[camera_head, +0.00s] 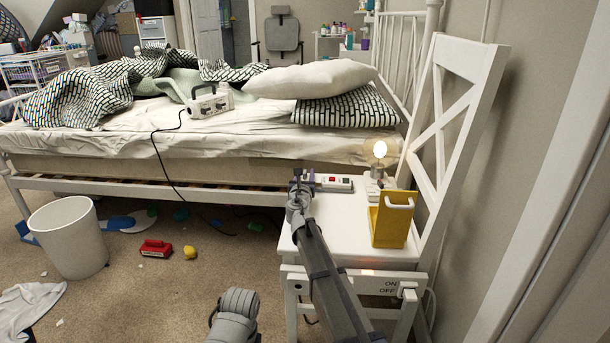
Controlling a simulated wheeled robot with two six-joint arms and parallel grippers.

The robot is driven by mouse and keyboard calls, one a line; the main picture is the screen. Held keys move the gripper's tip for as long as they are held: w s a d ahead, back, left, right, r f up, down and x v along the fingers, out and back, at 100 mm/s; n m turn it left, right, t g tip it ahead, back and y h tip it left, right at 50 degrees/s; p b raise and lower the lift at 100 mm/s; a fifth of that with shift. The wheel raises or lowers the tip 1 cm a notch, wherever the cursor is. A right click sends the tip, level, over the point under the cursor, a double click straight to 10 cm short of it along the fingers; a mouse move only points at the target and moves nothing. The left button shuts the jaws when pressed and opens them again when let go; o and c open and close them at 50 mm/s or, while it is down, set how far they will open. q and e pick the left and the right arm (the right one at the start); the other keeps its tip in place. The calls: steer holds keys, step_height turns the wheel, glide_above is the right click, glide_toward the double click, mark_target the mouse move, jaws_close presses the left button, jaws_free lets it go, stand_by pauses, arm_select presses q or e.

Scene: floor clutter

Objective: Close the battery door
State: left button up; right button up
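A yellow box-like thing (389,226) with a white handle-like bar at its top stands upright on the white chair's seat. It may carry the battery door, but I cannot make out a door or its hinge for sure. My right gripper (302,177) is over the far left part of the seat, left of the yellow thing and apart from it. Its fingers are small and seen along the arm, so I cannot tell if they are open. A grey part of my arm shows at the bottom middle; no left gripper fingers show.
The white chair (325,222) also bears a lit bulb (380,151) and a white strip with a red switch (335,183). An ON/OFF panel is at its front edge. A bed (230,140) stands behind. A bin (68,238), red block (156,249) and lemon (190,252) are on the floor.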

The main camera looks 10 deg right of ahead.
steer(key=v, duration=0.8)
steer(key=shift+w+r, duration=0.1)
steer(key=shift+r, duration=0.05)
